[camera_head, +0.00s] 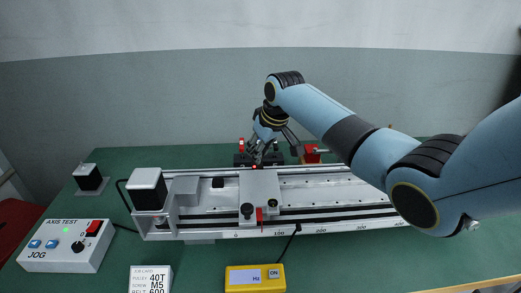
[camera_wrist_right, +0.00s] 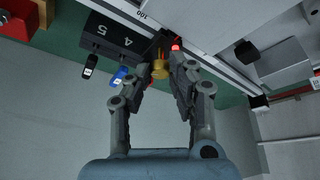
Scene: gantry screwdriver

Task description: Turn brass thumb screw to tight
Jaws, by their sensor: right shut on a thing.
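The brass thumb screw (camera_wrist_right: 159,70) shows in the right wrist view between the fingertips of my right gripper (camera_wrist_right: 161,64), at the edge of the gantry rail. My right gripper is shut on it. In the head view my right gripper (camera_head: 263,152) reaches down behind the gantry (camera_head: 330,190), near the carriage (camera_head: 260,186); the screw itself cannot be made out there. My left gripper is not in view.
In the right wrist view a dark block (camera_wrist_right: 114,38) marked 4 and 5 sits close beside the fingers, with a blue-handled piece (camera_wrist_right: 119,76) and a black one (camera_wrist_right: 90,67). The jog box (camera_head: 65,245) and yellow meter (camera_head: 255,278) stand at the front.

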